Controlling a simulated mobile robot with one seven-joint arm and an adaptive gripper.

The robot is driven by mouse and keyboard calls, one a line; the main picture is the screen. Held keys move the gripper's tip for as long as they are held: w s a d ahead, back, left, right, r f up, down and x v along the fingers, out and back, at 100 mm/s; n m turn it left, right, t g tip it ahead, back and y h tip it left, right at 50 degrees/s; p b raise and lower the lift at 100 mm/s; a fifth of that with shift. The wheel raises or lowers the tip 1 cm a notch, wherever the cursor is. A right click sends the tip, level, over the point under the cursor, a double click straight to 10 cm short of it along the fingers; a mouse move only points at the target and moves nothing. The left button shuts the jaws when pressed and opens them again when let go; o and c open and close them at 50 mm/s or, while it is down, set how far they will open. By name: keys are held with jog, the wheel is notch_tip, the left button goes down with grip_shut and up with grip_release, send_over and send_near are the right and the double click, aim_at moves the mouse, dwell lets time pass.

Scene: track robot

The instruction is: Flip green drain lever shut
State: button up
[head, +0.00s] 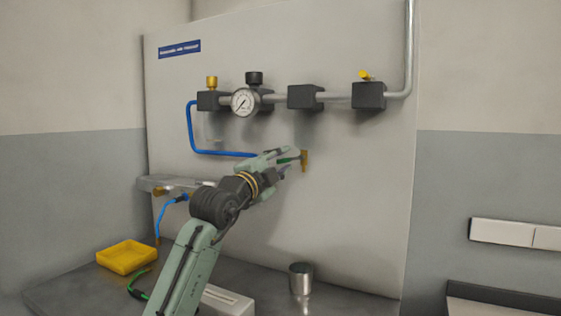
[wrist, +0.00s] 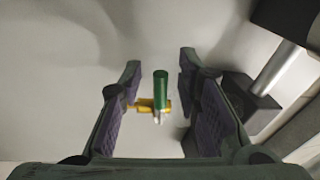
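The green drain lever (wrist: 160,88) shows in the wrist view between the two fingers of my gripper (wrist: 160,100), with a gap on each side. It is mounted on a small brass valve (wrist: 146,105). In the head view the green lever (head: 287,160) sticks out to the left from the brass drain valve (head: 304,160) on the panel, and it looks roughly level. My gripper (head: 284,161) is open around or just in front of the lever; the fingers partly hide it. I cannot tell whether a finger touches it.
A blue hose (head: 191,130) runs behind my arm. A yellow tray (head: 127,256) and a metal cup (head: 300,279) stand on the bench below.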

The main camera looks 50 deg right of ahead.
jog(key=shift+c, duration=0.5)
grip_shut()
jog(key=shift+w+a+r+m+g+p, duration=0.15)
jog(key=shift+r+m+p, duration=0.25)
jog(key=shift+m, duration=0.2)
jog(key=shift+s+d+r+m+g+p, duration=0.15)
jog(key=shift+r+m+p, duration=0.1)
jog(key=shift+m+p, duration=0.3)
jog(key=shift+m, duration=0.65)
jog(key=shift+o, duration=0.5)
grip_release()
